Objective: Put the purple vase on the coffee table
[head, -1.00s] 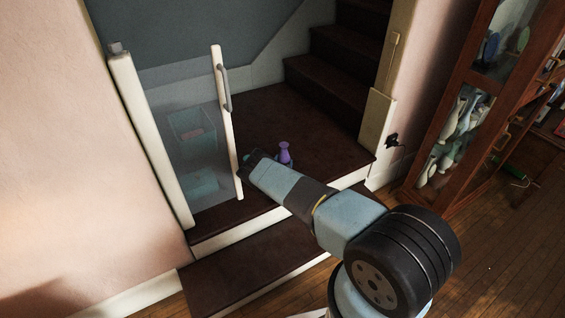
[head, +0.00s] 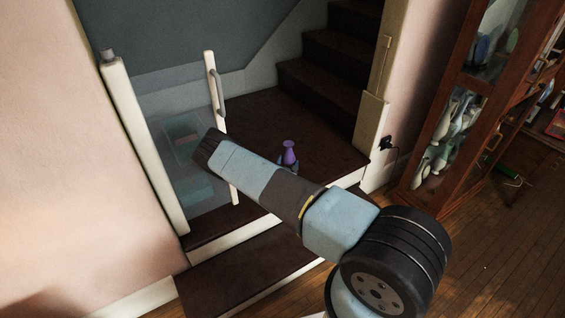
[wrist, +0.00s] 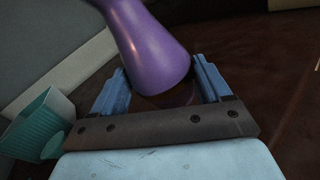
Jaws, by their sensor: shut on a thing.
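The purple vase (head: 289,155) has a slim neck and a wide base. In the head view its upper part shows just beyond my arm, against the dark brown landing. My gripper (wrist: 162,82) is shut on the vase, which also shows in the wrist view (wrist: 155,50), with a blue finger on each side of its wide end. In the head view my forearm hides most of the gripper (head: 284,164) and the vase's lower part. The coffee table is in neither view.
A clear gate with a white post (head: 222,130) stands left of my arm. Teal bins (head: 183,135) show behind its panel; one also shows in the wrist view (wrist: 42,125). Dark stairs (head: 325,70) rise behind. A glass-doored cabinet (head: 440,150) stands right. Wooden floor (head: 470,240) is open at lower right.

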